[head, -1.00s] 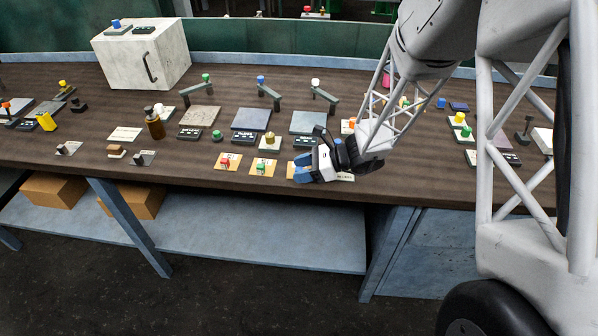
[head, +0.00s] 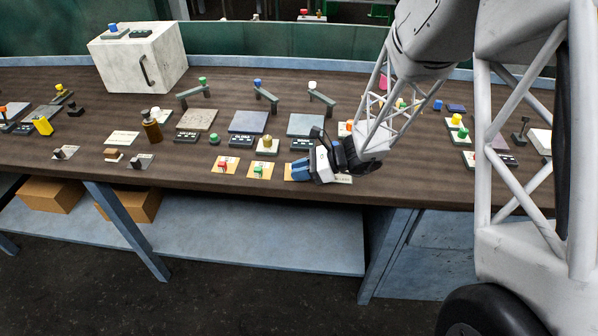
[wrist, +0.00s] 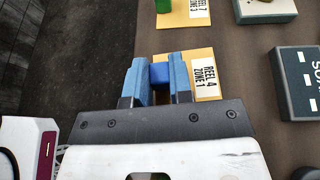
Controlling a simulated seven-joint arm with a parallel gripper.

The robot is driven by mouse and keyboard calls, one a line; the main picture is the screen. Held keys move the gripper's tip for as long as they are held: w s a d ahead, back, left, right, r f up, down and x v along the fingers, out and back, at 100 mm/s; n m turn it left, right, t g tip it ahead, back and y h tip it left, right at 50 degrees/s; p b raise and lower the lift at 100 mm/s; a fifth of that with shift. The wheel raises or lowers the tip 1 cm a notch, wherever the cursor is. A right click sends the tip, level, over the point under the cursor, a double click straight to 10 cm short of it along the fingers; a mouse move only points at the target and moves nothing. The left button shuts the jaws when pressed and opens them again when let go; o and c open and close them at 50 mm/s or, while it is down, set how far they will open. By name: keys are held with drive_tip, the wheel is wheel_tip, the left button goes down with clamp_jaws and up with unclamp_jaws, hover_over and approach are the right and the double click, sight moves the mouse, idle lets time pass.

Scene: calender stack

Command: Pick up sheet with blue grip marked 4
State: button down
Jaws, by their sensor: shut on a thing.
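The sheet (wrist: 206,59) is a yellow card with a white label reading "REEL 4 ZONE 1". Its blue grip (wrist: 159,74) stands between the two blue fingers of my gripper (wrist: 160,82) in the wrist view. The fingers are shut on the grip. In the head view my gripper (head: 303,170) is low at the front edge of the table and hides most of the sheet (head: 289,172). I cannot tell whether the sheet touches the table.
Yellow cards with a green grip (head: 258,170) and a red grip (head: 225,164) lie to the left. Behind them stand a brass knob block (head: 267,146) and flat plates (head: 248,121). The table's front edge (head: 200,190) is close.

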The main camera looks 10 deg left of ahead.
drive_tip(key=shift+r, duration=0.65)
wheel_tip(320, 180, up, 2)
drive_tip(key=s+d, duration=0.3)
drive_tip(key=s, duration=0.4)
drive_tip(key=s+d+r, duration=0.1)
drive_tip(key=s+d, duration=0.2)
drive_tip(key=s, duration=0.4)
drive_tip(key=shift+s+r, duration=0.15)
drive_tip(key=shift+s, duration=0.25)
drive_tip(key=shift+w, duration=0.1)
